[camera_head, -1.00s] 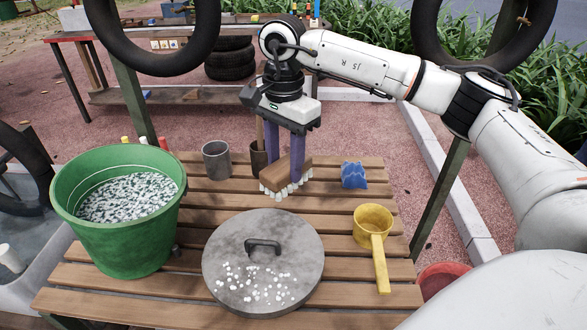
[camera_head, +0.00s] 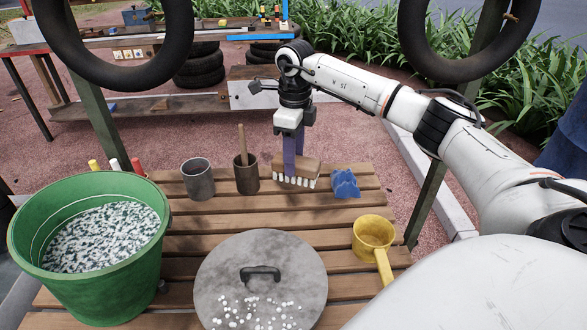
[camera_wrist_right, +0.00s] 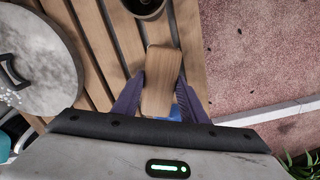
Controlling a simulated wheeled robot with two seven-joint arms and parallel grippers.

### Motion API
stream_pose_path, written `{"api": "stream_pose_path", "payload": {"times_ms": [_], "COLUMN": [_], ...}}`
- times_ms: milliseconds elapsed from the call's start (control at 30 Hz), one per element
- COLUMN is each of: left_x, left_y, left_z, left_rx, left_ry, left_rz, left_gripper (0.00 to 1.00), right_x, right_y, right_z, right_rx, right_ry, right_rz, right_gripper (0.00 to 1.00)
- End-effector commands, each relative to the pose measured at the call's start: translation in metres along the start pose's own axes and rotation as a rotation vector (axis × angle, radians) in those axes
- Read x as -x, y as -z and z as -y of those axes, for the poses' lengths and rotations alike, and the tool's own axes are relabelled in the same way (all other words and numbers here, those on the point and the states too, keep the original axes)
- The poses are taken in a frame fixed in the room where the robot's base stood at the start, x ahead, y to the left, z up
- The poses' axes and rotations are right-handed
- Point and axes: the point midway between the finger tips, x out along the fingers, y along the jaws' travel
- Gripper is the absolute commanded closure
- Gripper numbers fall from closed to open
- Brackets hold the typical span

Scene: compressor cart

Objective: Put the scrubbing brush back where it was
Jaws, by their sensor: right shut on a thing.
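The scrubbing brush (camera_head: 298,168) has a brown wooden block and pale bristles pointing down. It is at the back of the slatted table, between the dark cup with a stick and the blue crumpled thing. My right gripper (camera_head: 292,165) is shut on it from above. The bristles are at or just above the slats; I cannot tell if they touch. In the right wrist view the brush's wooden back (camera_wrist_right: 160,80) lies between the purple fingers (camera_wrist_right: 160,97), near the table's edge. My left gripper is not in view.
A dark cup (camera_head: 246,180) holding a stick and a grey cup (camera_head: 198,182) stand left of the brush. A blue crumpled thing (camera_head: 345,184) is close on its right. A yellow dipper (camera_head: 373,233), a round grey lid (camera_head: 262,255) and a green bucket (camera_head: 120,270) are nearer.

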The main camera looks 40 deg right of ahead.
Motion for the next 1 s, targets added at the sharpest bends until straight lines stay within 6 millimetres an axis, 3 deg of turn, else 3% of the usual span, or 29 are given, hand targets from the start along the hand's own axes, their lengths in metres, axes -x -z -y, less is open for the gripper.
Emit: {"api": "stream_pose_path", "payload": {"times_ms": [267,667,700,767,1000], "left_x": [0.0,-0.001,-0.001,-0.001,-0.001], "left_y": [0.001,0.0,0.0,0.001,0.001], "left_z": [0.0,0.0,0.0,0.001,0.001], "left_rx": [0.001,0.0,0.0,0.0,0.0], "left_ry": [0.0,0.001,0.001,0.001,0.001], "left_rz": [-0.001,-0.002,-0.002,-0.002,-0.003], "left_gripper": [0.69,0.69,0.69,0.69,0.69], "right_x": [-0.035,-0.041,-0.04,-0.04,-0.04], "right_y": [0.001,0.0,0.0,0.0,0.0], "right_z": [-0.001,-0.001,-0.001,-0.001,-0.001], "right_rx": [0.002,0.003,0.003,0.003,0.003], "right_ry": [-0.001,0.0,0.0,0.0,0.0], "right_rz": [-0.002,-0.001,-0.001,-0.001,-0.001], "right_gripper": [0.82,0.82,0.55,0.44,0.43]}}
